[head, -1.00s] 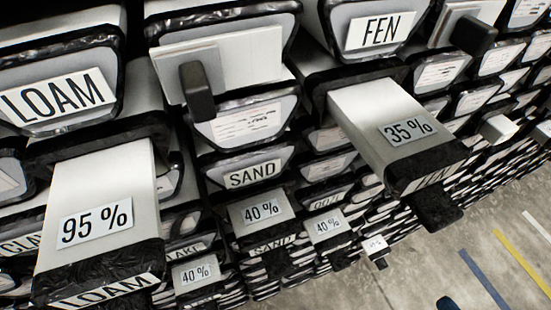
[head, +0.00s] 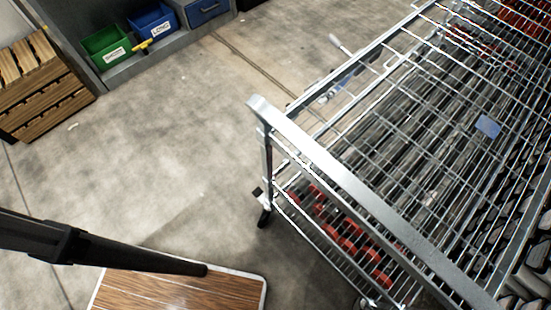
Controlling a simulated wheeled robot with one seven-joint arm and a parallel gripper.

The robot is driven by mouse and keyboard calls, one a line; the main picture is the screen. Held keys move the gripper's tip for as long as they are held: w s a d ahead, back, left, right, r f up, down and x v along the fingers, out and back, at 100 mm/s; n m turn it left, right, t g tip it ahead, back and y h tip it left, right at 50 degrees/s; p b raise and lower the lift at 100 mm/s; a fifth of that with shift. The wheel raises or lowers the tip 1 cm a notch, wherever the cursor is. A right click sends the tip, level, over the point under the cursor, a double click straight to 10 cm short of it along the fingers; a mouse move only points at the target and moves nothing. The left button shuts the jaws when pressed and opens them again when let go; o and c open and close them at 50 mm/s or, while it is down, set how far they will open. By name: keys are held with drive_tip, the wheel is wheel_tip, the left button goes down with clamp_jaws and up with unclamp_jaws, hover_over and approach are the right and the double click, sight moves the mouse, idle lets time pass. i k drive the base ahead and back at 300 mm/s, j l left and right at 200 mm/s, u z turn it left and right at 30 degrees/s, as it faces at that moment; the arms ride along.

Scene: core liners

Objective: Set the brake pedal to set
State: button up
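A wire-mesh metal cart (head: 330,165) fills the right half of the head view. A black caster wheel (head: 265,217) shows under its near left corner post. A small dark tab (head: 257,193) sits beside that post, just above the wheel; I cannot tell if it is the brake pedal or how it is set. No part is clearly readable as a brake pedal. My gripper is not in view.
A wooden board with a pale edge (head: 190,292) lies at the bottom, with a black pole (head: 110,252) across it. Wooden crates (head: 45,85) stand at left. Green (head: 108,45) and blue (head: 153,24) bins sit on a shelf. Concrete floor between is clear.

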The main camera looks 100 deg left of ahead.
sight(258, 193)
drive_tip(key=k+u, duration=0.1)
drive_tip(key=u, duration=0.35)
drive_tip(key=k+l+u, duration=0.1)
drive_tip(key=u, duration=0.75)
drive_tip(key=k+u, duration=0.15)
drive_tip(key=u, duration=0.3)
drive_tip(key=k+j, duration=0.6)
drive_tip(key=k, duration=0.15)
drive_tip(key=k+l+u, duration=0.05)
